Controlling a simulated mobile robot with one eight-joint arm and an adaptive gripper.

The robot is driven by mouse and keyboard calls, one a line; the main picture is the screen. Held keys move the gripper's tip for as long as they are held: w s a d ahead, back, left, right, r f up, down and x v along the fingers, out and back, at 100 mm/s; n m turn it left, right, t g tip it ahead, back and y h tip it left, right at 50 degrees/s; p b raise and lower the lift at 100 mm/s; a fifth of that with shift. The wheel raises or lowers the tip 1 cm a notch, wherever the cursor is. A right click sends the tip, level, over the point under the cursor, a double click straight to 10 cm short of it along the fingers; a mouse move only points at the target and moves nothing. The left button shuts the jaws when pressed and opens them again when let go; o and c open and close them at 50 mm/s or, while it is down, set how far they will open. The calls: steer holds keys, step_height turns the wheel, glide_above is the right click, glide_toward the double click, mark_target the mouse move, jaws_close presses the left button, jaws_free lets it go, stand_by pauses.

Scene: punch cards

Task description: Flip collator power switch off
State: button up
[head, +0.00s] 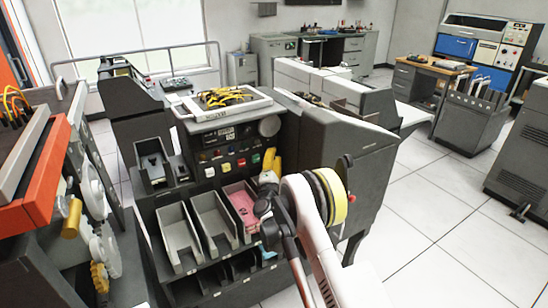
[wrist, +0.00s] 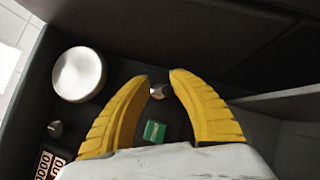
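The collator (head: 366,152) is the dark machine in the middle of the head view, with a front panel (head: 213,159) of coloured buttons. My gripper (head: 270,156) is at the right end of that panel, its yellow fingers near the surface. In the wrist view my gripper (wrist: 160,77) is open, its fingertips a small gap apart. A small metallic switch or knob (wrist: 158,91) shows between the fingers near the tips. I cannot tell whether they touch it, or which position it is in. A green button (wrist: 153,131) lies beside it. My gripper hides the switch in the head view.
Card trays (head: 181,237) and pink cards (head: 241,204) sit below the panel. An orange-edged machine (head: 49,180) stands at left.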

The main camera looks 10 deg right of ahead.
steer(key=shift+s+a, duration=0.1)
steer(key=v, duration=1.1)
steer(key=shift+s+f, duration=0.15)
steer(key=shift+s, duration=0.25)
steer(key=shift+w, duration=0.1)
steer(key=x, duration=1)
steer(key=shift+w, duration=0.15)
steer(key=shift+a, duration=0.1)
